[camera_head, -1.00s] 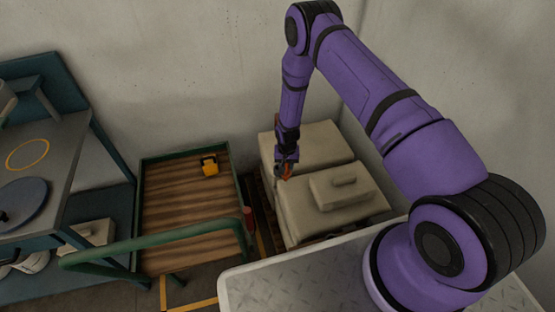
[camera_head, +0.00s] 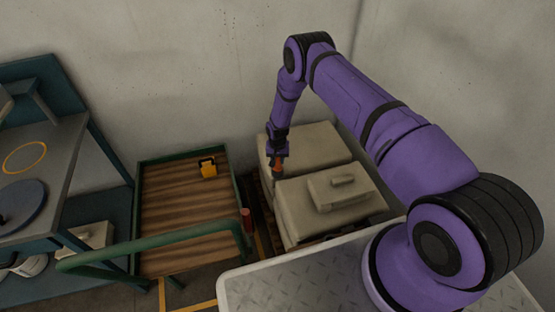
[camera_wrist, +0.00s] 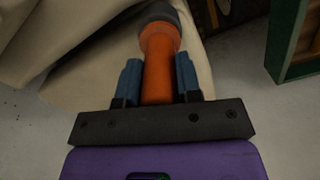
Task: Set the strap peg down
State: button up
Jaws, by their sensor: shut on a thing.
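My gripper (camera_head: 277,160) is beside the left edge of the beige wrapped load, in front of its rear block. In the wrist view my gripper (camera_wrist: 158,82) has its two blue fingers shut on an orange peg with a dark grey end, the strap peg (camera_wrist: 158,60). The peg points away from the gripper, and its dark end lies in front of the beige cover. In the head view the strap peg (camera_head: 278,168) shows as a small orange-red piece under the gripper. I cannot tell whether its tip touches the load.
The beige load (camera_head: 300,215) stands against the wall corner. A grey workbench (camera_head: 40,165) is at far left.

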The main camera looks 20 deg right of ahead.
jog(key=shift+f, duration=0.15)
jog(key=o, duration=1)
notch_tip(320, 180, up, 12)
jog(key=shift+r, duration=0.25)
